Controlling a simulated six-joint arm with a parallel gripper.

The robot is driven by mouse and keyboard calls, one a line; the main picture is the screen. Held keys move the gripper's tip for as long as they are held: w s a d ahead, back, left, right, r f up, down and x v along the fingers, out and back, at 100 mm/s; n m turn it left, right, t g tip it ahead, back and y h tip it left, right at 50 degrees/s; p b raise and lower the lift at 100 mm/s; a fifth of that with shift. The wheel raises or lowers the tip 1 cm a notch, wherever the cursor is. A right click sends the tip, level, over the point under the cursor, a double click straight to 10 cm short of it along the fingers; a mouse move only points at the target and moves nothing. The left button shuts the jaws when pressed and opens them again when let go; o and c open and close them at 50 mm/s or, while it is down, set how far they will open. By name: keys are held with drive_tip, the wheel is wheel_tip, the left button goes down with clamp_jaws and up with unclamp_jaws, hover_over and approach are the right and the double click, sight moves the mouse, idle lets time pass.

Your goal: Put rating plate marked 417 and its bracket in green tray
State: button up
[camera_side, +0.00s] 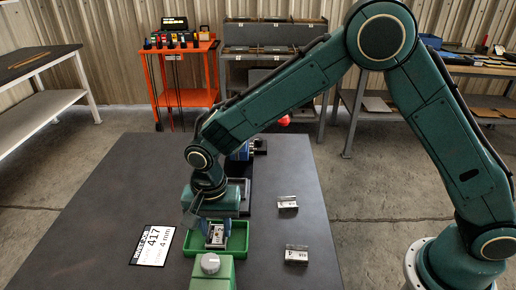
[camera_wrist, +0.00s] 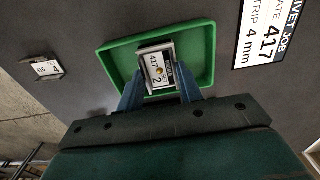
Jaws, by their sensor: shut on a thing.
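The rating plate marked 417 (camera_wrist: 157,67) sits on its grey metal bracket (camera_wrist: 142,52) in the wrist view. My gripper (camera_wrist: 160,88) is shut on the bracket, one blue-grey finger on each side. The green tray (camera_wrist: 108,62) lies beneath, and the bracket shows within its outline. In the side view, the bracket with its plate (camera_side: 217,236) is within the green tray (camera_side: 241,238), below my gripper (camera_side: 208,222). I cannot tell whether the bracket touches the tray floor.
A job card (camera_side: 152,246) reading 417 and 4 mm lies left of the tray. Two other brackets (camera_side: 288,203) (camera_side: 297,254) stand to the right. A green block with a grey knob (camera_side: 211,265) is in front, and a dark blue device (camera_side: 240,160) behind.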

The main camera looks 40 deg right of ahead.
drive_tip(key=shift+f, duration=0.35)
idle(0.4)
drive_tip(key=o, duration=1.2)
drive_tip(key=shift+r, duration=0.1)
wheel_tip(320, 180, up, 14)
drive_tip(key=s+d+r+n+t, duration=0.1)
drive_tip(key=s+d+r+n, duration=0.15)
drive_tip(key=d+r, duration=0.45)
drive_tip(key=shift+s+d+r+n+t, duration=0.3)
drive_tip(key=shift+s+d+n+t, duration=0.65)
drive_tip(key=shift+s+d, duration=2.35)
drive_tip(key=shift+s+d+r+n+t, duration=0.45)
drive_tip(key=shift+s+d+n, duration=0.75)
drive_tip(key=shift+s+d, duration=2.05)
drive_tip(key=shift+s+d+r+n+t, duration=0.15)
drive_tip(key=shift+s+d+n+t, duration=0.85)
drive_tip(key=shift+s+d, duration=2.25)
